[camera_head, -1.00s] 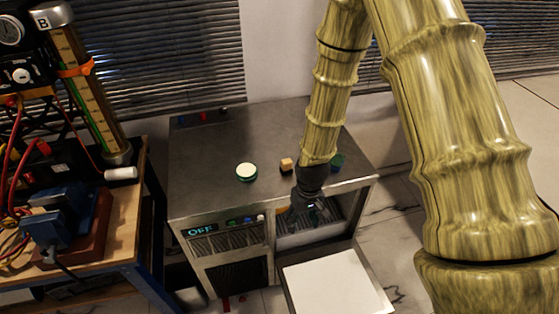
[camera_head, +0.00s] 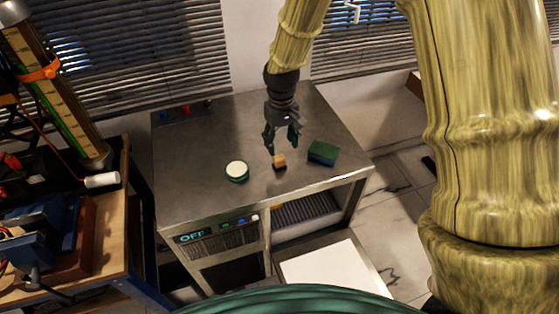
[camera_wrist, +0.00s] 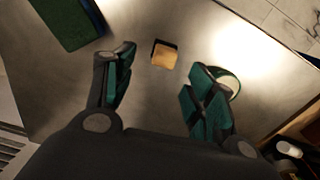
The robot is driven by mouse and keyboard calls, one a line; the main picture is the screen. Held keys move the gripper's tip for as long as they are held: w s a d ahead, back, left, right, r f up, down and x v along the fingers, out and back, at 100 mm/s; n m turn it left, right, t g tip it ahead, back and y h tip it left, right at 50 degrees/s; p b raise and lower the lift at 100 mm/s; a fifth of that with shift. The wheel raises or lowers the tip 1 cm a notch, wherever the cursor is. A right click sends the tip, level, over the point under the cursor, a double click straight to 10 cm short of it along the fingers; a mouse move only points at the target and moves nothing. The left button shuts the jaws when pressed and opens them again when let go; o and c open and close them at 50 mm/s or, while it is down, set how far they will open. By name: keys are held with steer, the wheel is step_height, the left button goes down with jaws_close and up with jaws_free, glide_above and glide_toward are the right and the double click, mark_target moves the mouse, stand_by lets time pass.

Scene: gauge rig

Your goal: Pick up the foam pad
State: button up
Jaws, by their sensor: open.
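A small tan block with a dark base (camera_head: 279,162) lies on the grey metal cabinet top (camera_head: 205,145). In the wrist view the block (camera_wrist: 165,55) shows ahead, between the spread fingertips. A larger green and dark blue rectangular pad (camera_head: 322,152) lies to its right; in the wrist view the pad (camera_wrist: 70,20) is at the upper left, partly out of frame. I cannot tell for certain which of the two is the foam pad. My gripper (camera_head: 281,146) points down above the cabinet top, open and empty, near the tan block; in the wrist view its fingers (camera_wrist: 162,75) are apart.
A round green item with a white top (camera_head: 237,171) lies left of the block, partly behind a finger in the wrist view (camera_wrist: 230,83). The cabinet has an open front bay (camera_head: 310,208) with a white-surfaced panel (camera_head: 330,275) below. A wooden bench (camera_head: 105,225) stands left.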

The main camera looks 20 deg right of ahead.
mark_target(280, 157)
steer(key=shift+f, duration=0.9)
steer(key=shift+s+a+f+p, duration=0.1)
steer(key=shift+a+f+p, duration=0.05)
steer(key=shift+f+p, duration=0.45)
steer(key=shift+s+a+f+p, duration=0.1)
steer(key=shift+f+p, duration=0.25)
steer(key=shift+f, duration=0.35)
steer(key=shift+f+p, duration=0.35)
steer(key=shift+f, duration=1.05)
steer(key=c, duration=1)
